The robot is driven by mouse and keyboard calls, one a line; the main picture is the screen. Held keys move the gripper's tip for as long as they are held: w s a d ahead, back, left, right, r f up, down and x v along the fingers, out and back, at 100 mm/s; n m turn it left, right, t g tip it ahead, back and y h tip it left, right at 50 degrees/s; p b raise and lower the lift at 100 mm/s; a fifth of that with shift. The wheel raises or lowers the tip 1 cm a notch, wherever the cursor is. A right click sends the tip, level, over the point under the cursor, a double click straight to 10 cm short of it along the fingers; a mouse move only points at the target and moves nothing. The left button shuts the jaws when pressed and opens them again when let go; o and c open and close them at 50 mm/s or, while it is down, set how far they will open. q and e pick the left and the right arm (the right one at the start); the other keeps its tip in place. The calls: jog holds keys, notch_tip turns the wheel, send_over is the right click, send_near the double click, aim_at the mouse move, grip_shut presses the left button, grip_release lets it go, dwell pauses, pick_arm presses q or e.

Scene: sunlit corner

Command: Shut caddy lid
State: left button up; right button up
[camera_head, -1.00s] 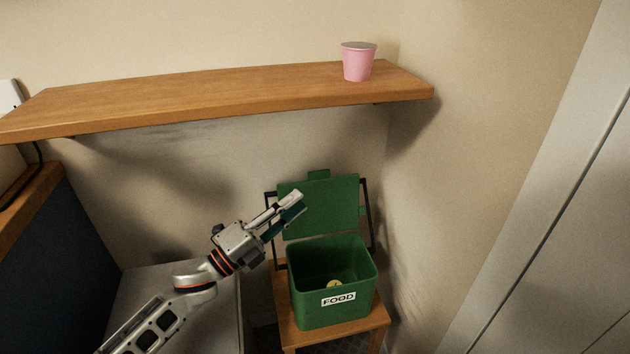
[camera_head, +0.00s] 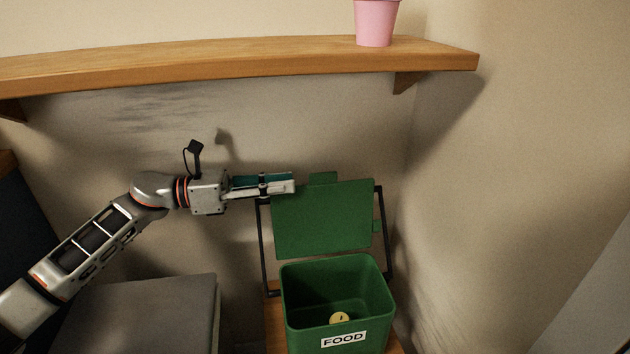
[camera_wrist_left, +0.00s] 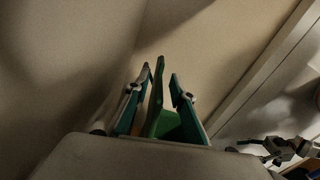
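The green caddy (camera_head: 372,290) with a FOOD label stands on a small wooden stool. Its lid (camera_head: 325,222) is open, tipped up behind the bin, and a small yellowish thing (camera_head: 340,318) lies inside. My left gripper (camera_head: 292,184) comes in from the left, its fingertips at the lid's upper left corner. In the left wrist view its two teal-padded fingers (camera_wrist_left: 163,85) are apart, with the lid's green edge (camera_wrist_left: 155,95) seen between them; I cannot tell whether they touch it. A grey and black part (camera_wrist_left: 280,148) at lower right may be my right gripper; its fingers are unclear.
A wooden shelf (camera_head: 230,66) with a pink cup (camera_head: 375,22) runs above. A black frame (camera_head: 264,245) flanks the lid. A grey box-like unit (camera_head: 140,310) stands left of the caddy. Walls are close behind and to the right.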

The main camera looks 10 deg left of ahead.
aim_at(315, 184)
pick_arm(q)
jog(key=x, duration=0.7)
jog(key=shift+d+r, duration=0.25)
jog(key=shift+d, duration=0.05)
grip_shut()
